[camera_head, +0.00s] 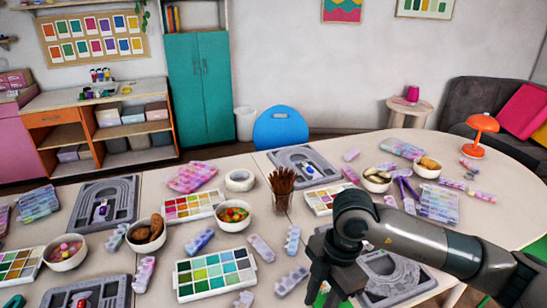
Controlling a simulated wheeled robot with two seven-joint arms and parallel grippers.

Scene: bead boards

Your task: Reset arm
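My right arm comes in from the right edge and bends down over the front right of the table. Its dark gripper (332,290) points down at the bottom edge, in front of a grey bead board (412,283) that the arm partly covers. I cannot tell whether its fingers are open or shut, and I see nothing clearly held. My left arm and gripper are not in view. Other grey bead boards lie at the left (124,211), at the back middle (318,174) and at the front left (112,290).
An orange lamp (483,123) stands at the right. A blue chair (281,129) is behind the table.

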